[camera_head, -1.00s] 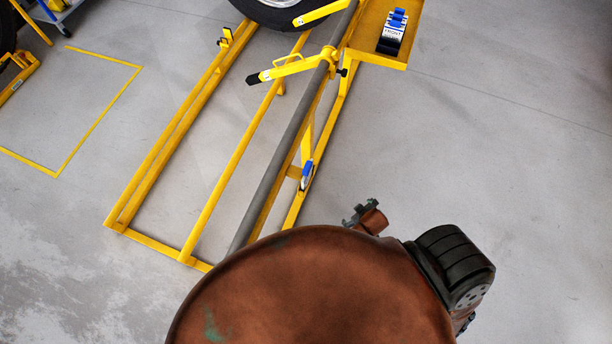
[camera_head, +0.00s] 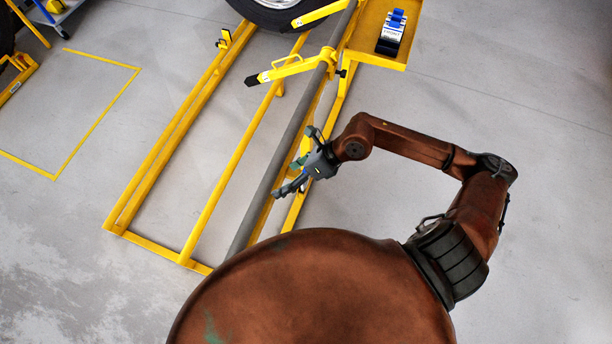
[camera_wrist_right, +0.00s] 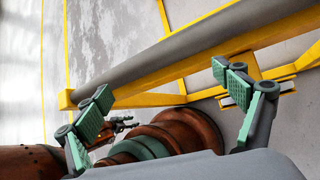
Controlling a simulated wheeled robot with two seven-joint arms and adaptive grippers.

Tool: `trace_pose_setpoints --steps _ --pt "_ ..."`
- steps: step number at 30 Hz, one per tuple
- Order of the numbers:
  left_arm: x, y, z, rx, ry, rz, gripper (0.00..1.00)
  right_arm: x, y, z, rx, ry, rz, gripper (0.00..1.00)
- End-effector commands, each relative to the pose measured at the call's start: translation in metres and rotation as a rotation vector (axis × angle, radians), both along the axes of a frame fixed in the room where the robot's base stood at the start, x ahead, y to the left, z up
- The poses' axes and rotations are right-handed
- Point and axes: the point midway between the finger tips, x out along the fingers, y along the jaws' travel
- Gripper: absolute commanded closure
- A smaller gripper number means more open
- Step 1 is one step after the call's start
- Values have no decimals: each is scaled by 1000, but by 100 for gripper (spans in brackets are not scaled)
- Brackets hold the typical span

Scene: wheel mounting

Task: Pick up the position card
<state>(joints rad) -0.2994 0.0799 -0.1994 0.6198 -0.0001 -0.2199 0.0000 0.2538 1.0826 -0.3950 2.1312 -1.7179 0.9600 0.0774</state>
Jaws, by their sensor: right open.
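My right gripper (camera_head: 298,163) is open and empty beside the grey bar of the yellow stand. Its two green-padded fingers are spread in the right wrist view (camera_wrist_right: 163,92), with the grey bar beyond them. A small blue-edged item on the stand's lower brace is largely hidden behind this gripper in the head view. A blue and white card piece marked "FRONT" (camera_head: 393,33) sits in the yellow tray.
The yellow stand (camera_head: 213,195) with its long grey bar (camera_head: 283,150) fills the middle. A yellow lever (camera_head: 285,71) juts left from it. A wheel (camera_head: 280,12) is at the top. The yellow tray (camera_head: 372,55) is at top right. Floor to the right is clear.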

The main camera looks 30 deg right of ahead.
Motion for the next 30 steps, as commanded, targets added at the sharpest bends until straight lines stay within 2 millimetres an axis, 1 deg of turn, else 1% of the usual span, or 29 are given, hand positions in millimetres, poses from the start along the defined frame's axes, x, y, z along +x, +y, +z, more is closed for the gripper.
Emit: trace_pose_setpoints --steps 1,3,4,6,9,11,15,20,27,30 --pt "0 0 0 0 0 0 60 0 -23 -10 -129 -21 30 11" --pt "0 0 0 0 1 0 60 1 -53 -22 -278 -39 55 11" --pt "0 0 0 0 1 0 60 2 -64 -24 -329 -45 61 11" --pt "0 0 0 0 1 0 60 4 -85 -29 -420 -53 67 11" --pt "-1 0 -1 0 1 0 60 7 -100 -34 -486 -58 69 11" --pt "-1 0 -2 0 2 0 60 8 -102 -39 -499 -59 69 11" --pt "-2 0 -4 0 3 -1 60 13 -98 -53 -498 -57 69 11" --pt "-3 0 -6 0 5 -1 60 18 -95 -63 -497 -58 69 11" --pt "-6 0 -12 0 9 -1 60 32 -87 -94 -493 -57 70 11" --pt "-6 0 -13 0 10 -1 60 34 -85 -102 -494 -58 69 11"
